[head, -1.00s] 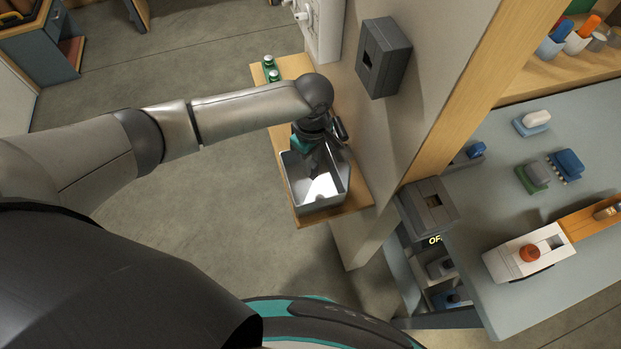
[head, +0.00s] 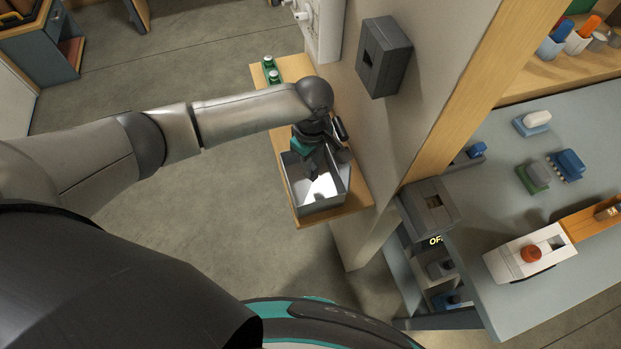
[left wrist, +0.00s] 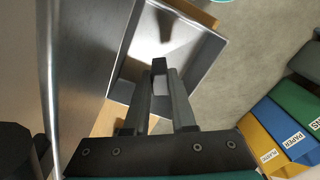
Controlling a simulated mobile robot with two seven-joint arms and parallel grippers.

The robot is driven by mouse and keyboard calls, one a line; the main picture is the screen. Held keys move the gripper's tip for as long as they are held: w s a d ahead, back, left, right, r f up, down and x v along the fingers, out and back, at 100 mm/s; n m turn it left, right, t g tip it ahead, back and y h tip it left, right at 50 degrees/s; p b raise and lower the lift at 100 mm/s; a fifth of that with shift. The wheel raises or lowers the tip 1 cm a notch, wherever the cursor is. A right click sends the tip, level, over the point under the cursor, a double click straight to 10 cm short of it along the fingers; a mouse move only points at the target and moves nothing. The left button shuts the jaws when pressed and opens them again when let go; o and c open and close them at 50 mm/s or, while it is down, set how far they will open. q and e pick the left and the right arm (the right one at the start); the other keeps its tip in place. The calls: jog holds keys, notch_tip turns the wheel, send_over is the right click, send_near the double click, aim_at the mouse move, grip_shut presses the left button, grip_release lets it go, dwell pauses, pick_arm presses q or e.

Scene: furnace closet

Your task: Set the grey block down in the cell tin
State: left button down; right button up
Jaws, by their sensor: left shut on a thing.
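The cell tin (head: 320,206) is an open grey metal box on a small wooden shelf against the wall. It also shows in the left wrist view (left wrist: 213,58), beyond my fingertips. My left gripper (head: 312,172) points down into or just over the tin's mouth. In the left wrist view my left gripper (left wrist: 160,72) is shut on the grey block (left wrist: 159,65), a small dark piece between the fingertips. A dark reflection or shadow shows on the tin's bright floor. I cannot tell whether the block touches the floor. My right gripper is not in view.
The wooden shelf (head: 285,150) carries small green-based items (head: 270,68) at its far end. A grey wall box (head: 384,57) and the wall stand close on the right. A workbench (head: 500,220) holds several small blocks and devices. Coloured bins (left wrist: 285,130) show in the left wrist view.

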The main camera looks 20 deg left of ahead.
pick_arm(q)
jog(key=shift+f+b, duration=1)
jog(key=shift+f, duration=1.15)
dwell(0.7)
jog(key=c, duration=0.7)
grip_release()
jog(key=shift+o, duration=0.2)
jog(key=shift+r, duration=0.1)
notch_tip(320, 180, up, 15)
jog(key=p, duration=0.4)
jog(key=shift+s, duration=0.1)
